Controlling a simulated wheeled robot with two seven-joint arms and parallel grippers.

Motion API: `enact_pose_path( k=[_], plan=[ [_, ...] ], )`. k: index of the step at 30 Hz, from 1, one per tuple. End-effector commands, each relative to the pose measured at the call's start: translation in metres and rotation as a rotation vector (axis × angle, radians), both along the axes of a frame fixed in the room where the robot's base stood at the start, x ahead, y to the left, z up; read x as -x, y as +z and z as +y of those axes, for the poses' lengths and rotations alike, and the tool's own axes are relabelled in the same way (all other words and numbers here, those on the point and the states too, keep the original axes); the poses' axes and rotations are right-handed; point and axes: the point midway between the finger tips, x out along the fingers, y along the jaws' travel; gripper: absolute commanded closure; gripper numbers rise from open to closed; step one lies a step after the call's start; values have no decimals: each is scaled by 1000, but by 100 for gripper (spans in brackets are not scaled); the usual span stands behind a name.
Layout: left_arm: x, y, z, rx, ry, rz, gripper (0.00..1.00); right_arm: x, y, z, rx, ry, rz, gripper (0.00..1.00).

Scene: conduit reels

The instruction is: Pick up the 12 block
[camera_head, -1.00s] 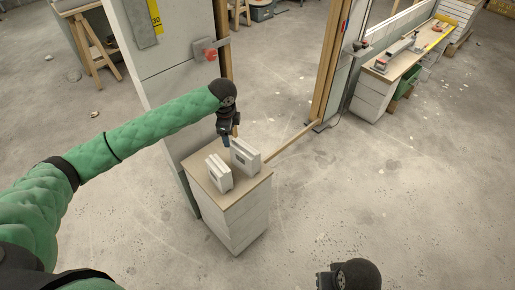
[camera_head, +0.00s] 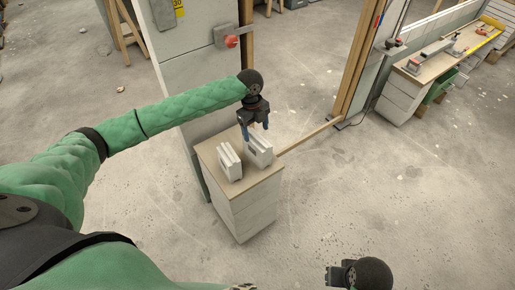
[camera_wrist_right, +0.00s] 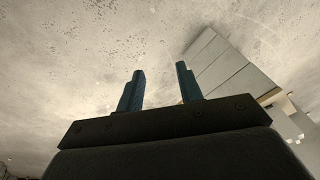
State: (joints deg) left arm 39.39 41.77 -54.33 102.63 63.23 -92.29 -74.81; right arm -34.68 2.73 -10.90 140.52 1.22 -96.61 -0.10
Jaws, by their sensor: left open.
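Two pale grey-white blocks stand upright on the wooden top of a small cabinet (camera_head: 268,186). One is the front-left block (camera_head: 230,162); the other is the back-right block (camera_head: 262,152). No number can be read on either, so I cannot tell which is the 12 block. My left gripper (camera_head: 254,129) points down with its blue fingers apart, right at the top of the back-right block. It partly covers that block, and I cannot tell whether it touches. My right gripper (camera_wrist_right: 160,88) is open and empty over the floor, well away from the blocks.
A grey panel wall with a red-knobbed fitting (camera_head: 232,41) rises behind the cabinet. A wooden bar (camera_head: 308,135) runs from the cabinet toward the posts. A long workbench (camera_head: 440,62) with tools stands at upper right. The floor right of the cabinet is clear.

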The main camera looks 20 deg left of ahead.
Motion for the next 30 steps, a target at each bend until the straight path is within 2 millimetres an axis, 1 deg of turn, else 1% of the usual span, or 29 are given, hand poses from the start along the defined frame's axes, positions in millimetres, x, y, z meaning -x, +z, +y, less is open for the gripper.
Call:
enact_pose_path(
  k=[3,7,9,12,17,19,24,30],
  plan=[
    [2,-12,-2,0,1,2,29,1,5,-3,8,-2,10,64],
    [3,-19,-3,0,2,2,29,2,9,-5,11,-4,10,64],
    [4,-22,-4,-1,2,2,29,0,7,-5,11,-6,7,64],
    [8,-31,-7,0,2,2,29,-7,-22,-4,19,-5,18,64],
    [12,-45,-10,-1,2,1,29,-13,-48,-3,21,-5,20,64],
    [12,-54,-10,0,3,2,29,-14,-58,-2,21,-5,21,64],
    [13,-66,-12,-1,3,1,29,-16,-70,-2,22,-5,21,64],
    [13,-67,-12,-1,2,0,29,-16,-72,-1,22,-5,19,64]
  ],
)
